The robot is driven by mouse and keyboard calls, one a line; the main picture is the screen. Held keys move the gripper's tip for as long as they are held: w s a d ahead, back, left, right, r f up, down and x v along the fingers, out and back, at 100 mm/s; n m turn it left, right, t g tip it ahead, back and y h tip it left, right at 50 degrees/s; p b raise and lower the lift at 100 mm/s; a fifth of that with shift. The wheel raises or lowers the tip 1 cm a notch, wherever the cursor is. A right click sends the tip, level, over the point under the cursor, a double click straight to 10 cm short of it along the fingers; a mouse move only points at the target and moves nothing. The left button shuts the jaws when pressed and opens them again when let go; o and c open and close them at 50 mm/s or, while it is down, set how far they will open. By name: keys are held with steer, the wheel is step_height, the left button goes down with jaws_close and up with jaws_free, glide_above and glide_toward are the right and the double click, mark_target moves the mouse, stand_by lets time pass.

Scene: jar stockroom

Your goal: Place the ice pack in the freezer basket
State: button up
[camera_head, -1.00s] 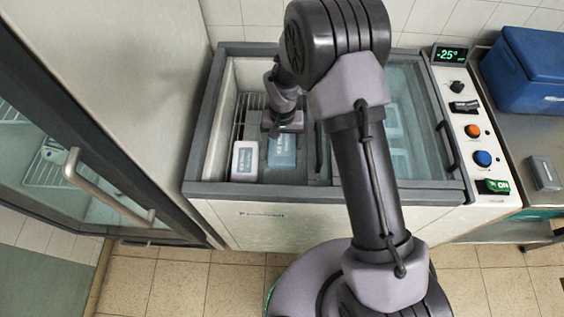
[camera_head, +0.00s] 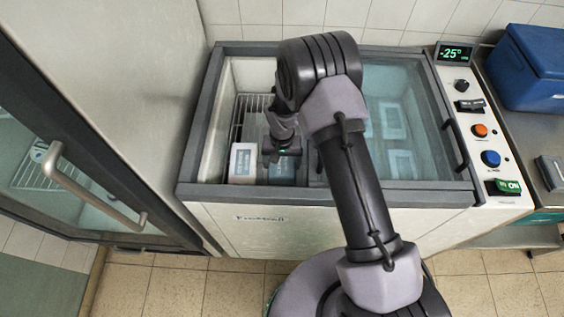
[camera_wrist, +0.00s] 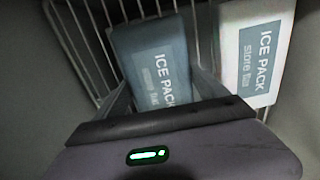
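A blue-grey ice pack (camera_head: 282,173) is inside the open left half of the chest freezer. In the wrist view its label shows on the ice pack (camera_wrist: 152,62). My gripper (camera_head: 282,152) reaches down over it, and the gripper's fingers (camera_wrist: 163,85) sit along both sides of the pack, appearing closed on it. The pack's near end is hidden by my gripper. The wire freezer basket (camera_head: 238,116) lines the left of the opening, and its wires (camera_wrist: 82,45) show beside the pack. A white ice pack (camera_head: 243,163) stands to the left of the blue one; it is at right in the wrist view (camera_wrist: 255,55).
A glass lid (camera_head: 400,85) covers the freezer's right half, with pale items under it. The control panel (camera_head: 480,130) reads -25°. An open glass door (camera_head: 70,190) stands at left. A blue cooler (camera_head: 535,65) sits on the right counter.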

mark_target(282, 164)
steer(key=shift+o, duration=1.4)
step_height(282, 164, up, 12)
steer(key=p, duration=0.5)
steer(key=shift+r, duration=0.15)
